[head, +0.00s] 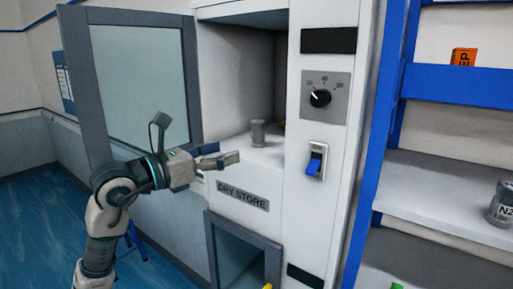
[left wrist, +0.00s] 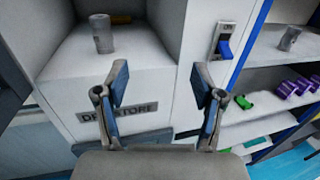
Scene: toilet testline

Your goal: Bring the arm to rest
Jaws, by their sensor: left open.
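My left gripper (head: 218,155) is held in front of the open dry store cabinet, just above its label (head: 243,194). In the left wrist view the left gripper (left wrist: 163,90) has its two fingers spread apart with nothing between them. A grey metal cylinder (head: 258,133) stands upright on the cabinet's shelf, apart from the fingers. It also shows in the left wrist view (left wrist: 102,34). My right gripper is in neither view.
The cabinet's glazed door (head: 142,85) stands open at the left, behind my arm. A dial (head: 320,97) and blue switch (head: 315,160) are on the panel. At the right, a blue-framed rack (head: 460,85) holds a labelled canister (head: 502,206) and an orange box (head: 463,57).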

